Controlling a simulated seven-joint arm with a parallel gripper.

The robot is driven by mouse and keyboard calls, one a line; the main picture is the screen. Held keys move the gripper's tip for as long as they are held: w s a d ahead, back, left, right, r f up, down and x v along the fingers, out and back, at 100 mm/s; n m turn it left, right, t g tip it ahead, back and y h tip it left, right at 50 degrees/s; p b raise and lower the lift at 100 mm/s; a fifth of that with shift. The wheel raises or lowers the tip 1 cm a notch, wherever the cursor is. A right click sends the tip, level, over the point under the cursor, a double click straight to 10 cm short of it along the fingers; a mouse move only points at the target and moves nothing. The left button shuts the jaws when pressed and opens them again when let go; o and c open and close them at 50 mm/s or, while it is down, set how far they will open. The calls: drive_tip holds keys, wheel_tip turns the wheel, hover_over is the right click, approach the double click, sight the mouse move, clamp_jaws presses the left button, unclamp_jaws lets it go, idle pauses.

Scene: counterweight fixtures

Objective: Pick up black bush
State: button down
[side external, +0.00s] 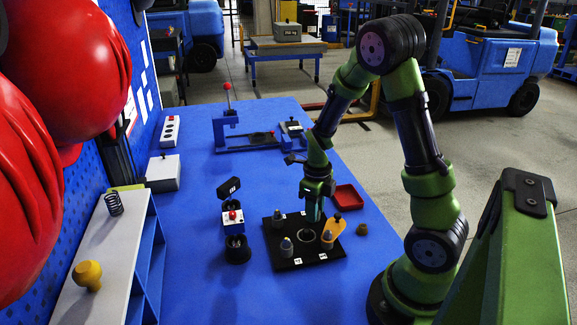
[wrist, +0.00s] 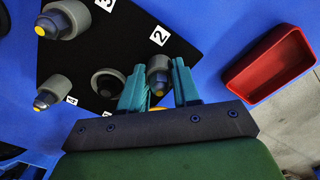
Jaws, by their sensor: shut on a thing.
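In the wrist view my gripper (wrist: 158,80) has its teal fingers closed on either side of a grey cylindrical piece (wrist: 158,62) with a dark hex end and yellow tip, near label 2. In the side view my gripper (side external: 314,218) points down at the far right of the black board (side external: 272,240) and hides that piece. A black round bush or ring (wrist: 107,82) with a grey rim sits on the board, left of the fingers; it also shows in the side view (side external: 305,235). I cannot tell which of these is the task's black bush.
Two similar grey pieces (wrist: 62,20) (wrist: 48,92) stand on the board. An orange part (side external: 327,238) is at its right. A red tray (side external: 347,198) lies beyond, and a small brown piece (side external: 361,230) to the right.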

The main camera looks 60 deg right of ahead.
drive_tip(key=shift+w+f, duration=0.1)
drive_tip(key=shift+f, duration=0.05)
drive_tip(key=c, duration=0.8)
unclamp_jaws()
drive_tip(key=shift+f, duration=0.1)
